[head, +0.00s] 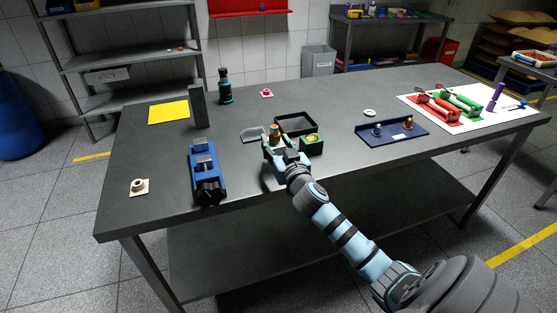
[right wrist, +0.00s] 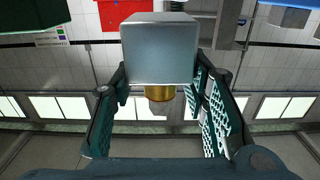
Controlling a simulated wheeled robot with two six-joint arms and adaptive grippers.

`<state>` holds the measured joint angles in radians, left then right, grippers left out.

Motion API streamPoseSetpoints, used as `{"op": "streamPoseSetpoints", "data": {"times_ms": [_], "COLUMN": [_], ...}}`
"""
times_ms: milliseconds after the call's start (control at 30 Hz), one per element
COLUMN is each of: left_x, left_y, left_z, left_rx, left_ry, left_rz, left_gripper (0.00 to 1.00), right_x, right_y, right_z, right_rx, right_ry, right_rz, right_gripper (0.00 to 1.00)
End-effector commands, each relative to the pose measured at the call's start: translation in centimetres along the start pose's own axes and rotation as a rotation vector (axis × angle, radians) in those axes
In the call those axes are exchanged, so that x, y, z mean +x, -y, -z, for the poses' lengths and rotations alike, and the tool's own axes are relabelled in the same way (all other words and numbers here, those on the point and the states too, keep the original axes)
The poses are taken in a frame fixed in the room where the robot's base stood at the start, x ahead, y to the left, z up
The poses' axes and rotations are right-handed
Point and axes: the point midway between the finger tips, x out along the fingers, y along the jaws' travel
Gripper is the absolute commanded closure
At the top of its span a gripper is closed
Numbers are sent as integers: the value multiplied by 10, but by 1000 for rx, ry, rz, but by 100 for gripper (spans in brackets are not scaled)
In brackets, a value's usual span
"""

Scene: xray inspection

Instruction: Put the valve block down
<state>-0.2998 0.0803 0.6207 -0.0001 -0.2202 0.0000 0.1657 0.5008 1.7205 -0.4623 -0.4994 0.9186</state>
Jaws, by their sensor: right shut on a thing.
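The valve block (right wrist: 160,48) is a silver-grey block with a brass stub, seen between the two fingers of my right gripper in the right wrist view. In the head view my right gripper (head: 281,150) is over the near-middle part of the table. A brass-orange top of the block (head: 275,132) shows at its fingertips; the rest is mostly hidden by the fingers. The gripper is shut on the block. I cannot tell whether the block touches the table. My left gripper is not in view.
A black open tray (head: 281,119), a green box (head: 312,148) and a clear grey plate (head: 252,135) are close around the gripper. A blue vise (head: 207,176) stands left, a dark upright block (head: 197,107) behind it. A blue tray (head: 402,138) lies right. The table's front-left is mostly clear.

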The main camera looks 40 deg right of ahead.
Motion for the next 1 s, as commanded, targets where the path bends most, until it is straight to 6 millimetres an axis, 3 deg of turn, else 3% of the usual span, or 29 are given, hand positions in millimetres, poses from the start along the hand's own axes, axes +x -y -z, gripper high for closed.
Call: {"op": "streamPoseSetpoints", "data": {"times_ms": [100,200,433,467,567,867,1000], "left_x": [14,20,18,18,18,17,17], "left_y": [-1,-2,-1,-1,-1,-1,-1], "left_z": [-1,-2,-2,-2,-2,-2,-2], "left_rx": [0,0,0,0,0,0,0], "left_ry": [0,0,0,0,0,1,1], "left_rz": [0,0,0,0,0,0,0], "left_gripper": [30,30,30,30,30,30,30], "right_x": [0,0,0,0,0,0,-10], "right_y": [1,0,0,0,0,0,0], "right_z": [-26,-40,-39,-40,-40,-40,-40], "right_rx": [0,-2,-1,-1,-1,-1,-2], "right_ry": [1,0,-1,2,2,1,2], "right_rz": [1,1,2,1,1,1,1], "right_gripper": [100,100,100,57,41,39,39]}}
